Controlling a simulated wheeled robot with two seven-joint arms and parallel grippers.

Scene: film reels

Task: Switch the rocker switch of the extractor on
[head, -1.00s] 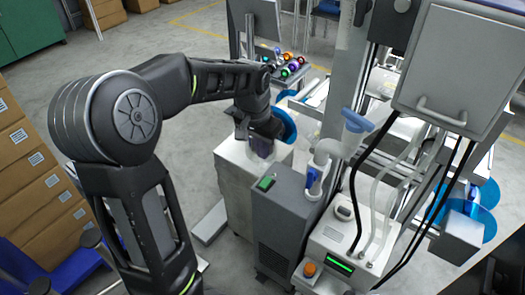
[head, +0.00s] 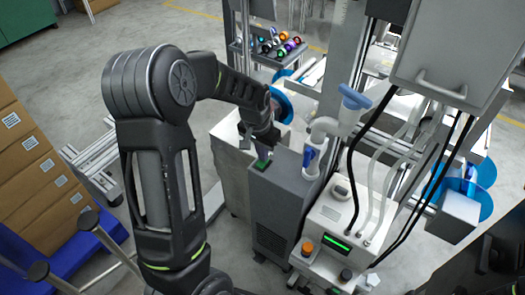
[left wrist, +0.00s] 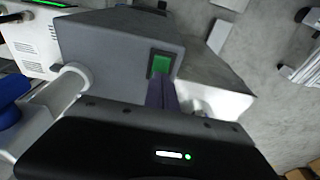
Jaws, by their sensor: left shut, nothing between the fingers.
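The extractor (head: 283,203) is a grey box standing on the floor in the middle of the head view. I cannot tell which way the rocker is tipped. My left gripper (head: 259,156) is shut and empty, right at the switch. In the left wrist view its closed purple fingers (left wrist: 161,95) point at the switch's lower edge; I cannot tell whether they touch it. My right gripper is not in view.
A white pipe with a blue handle (head: 355,97) rises beside the extractor. A white unit with a green display (head: 336,243), black cables and pale hoses stands at right. Boxes (head: 40,165) stand at left.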

